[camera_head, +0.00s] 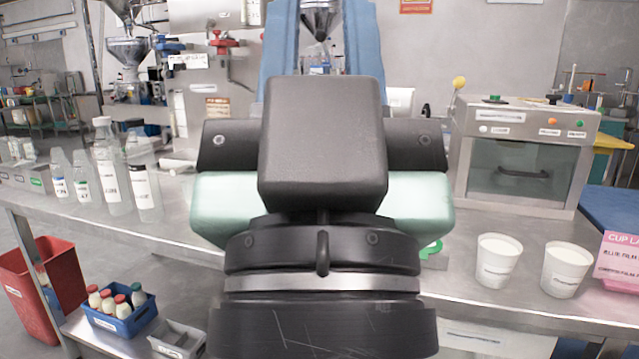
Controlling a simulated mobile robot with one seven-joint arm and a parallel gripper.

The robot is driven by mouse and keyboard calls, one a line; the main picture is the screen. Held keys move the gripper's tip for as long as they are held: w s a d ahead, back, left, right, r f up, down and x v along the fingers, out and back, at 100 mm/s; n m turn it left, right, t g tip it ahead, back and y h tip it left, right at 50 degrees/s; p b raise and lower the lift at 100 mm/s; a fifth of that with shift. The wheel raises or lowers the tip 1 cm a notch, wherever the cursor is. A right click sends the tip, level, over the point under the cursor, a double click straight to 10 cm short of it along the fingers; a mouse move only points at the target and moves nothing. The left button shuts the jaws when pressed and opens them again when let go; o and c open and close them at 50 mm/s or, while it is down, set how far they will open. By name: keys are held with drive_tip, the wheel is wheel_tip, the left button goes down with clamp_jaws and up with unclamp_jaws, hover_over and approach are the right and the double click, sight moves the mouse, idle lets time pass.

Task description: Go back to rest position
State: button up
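My gripper (321,30) is in the middle of the view, seen from behind, with its dark wrist and pale green body below it. Its two blue fingers point up and away from me, and their tips reach the top edge of the picture. They stand apart, and a metal hopper (321,18) in the background shows through the gap. I see nothing held between the fingers. My wrist and gripper body hide the middle of the metal bench (470,240).
Several clear bottles (110,170) stand on the bench at left. Two white cups (497,262) (567,270) and a pink labelled box (616,262) are at right. A boxy machine (520,150) stands behind them. A red bin (45,285) and a blue crate (122,318) are low at left.

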wheel_tip(320, 180, up, 33)
drive_tip(key=p, duration=3.1)
drive_tip(key=shift+r, duration=0.15)
drive_tip(key=shift+o, duration=0.3)
drive_tip(key=shift+w+a, duration=0.1)
